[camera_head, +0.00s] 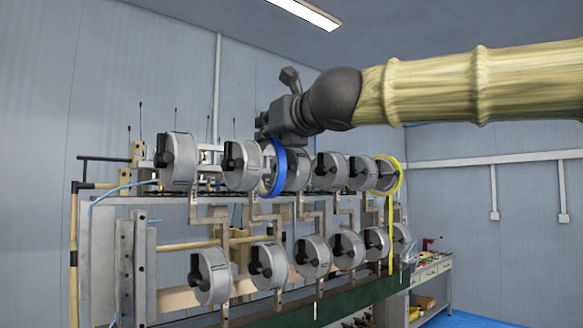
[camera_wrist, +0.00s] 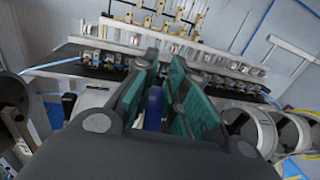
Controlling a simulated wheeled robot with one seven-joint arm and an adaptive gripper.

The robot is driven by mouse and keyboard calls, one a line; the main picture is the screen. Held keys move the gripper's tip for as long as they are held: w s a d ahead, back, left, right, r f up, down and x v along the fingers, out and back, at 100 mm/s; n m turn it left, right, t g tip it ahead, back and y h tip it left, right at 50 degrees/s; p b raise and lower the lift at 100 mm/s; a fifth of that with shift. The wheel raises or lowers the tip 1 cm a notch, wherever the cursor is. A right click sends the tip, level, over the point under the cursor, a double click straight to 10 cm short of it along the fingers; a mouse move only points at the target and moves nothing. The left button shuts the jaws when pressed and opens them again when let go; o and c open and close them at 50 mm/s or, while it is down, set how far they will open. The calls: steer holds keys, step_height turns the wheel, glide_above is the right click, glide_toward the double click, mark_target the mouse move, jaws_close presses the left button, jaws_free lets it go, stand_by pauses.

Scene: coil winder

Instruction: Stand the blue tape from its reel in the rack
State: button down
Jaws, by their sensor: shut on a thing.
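The blue tape (camera_head: 280,168) is a ring upright at the third upper reel (camera_head: 297,172), in the middle of the head view. I cannot tell whether it is still around that reel or just in front of it. My gripper (camera_head: 272,132) is above it, pointing down at its top edge. In the wrist view the blue tape (camera_wrist: 154,108) shows as a narrow band between the teal finger pads of my gripper (camera_wrist: 163,68), which is shut on it. The rest of the ring is hidden there by the gripper. I cannot make out the rack for certain.
Two rows of grey reels, such as the lower one (camera_head: 268,264), project from the winder frame. A yellow tape (camera_head: 398,178) is at the far right upper reel, with a strip hanging down. A workbench (camera_head: 432,270) stands at the right.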

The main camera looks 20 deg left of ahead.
steer(key=w+d+p+v, duration=0.1)
steer(key=w+d+v, duration=0.1)
steer(key=v, duration=1.7)
steer(key=shift+d+p, duration=0.2)
steer(key=shift+p, duration=0.2)
stand_by(1.5)
steer(key=shift+w, duration=0.15)
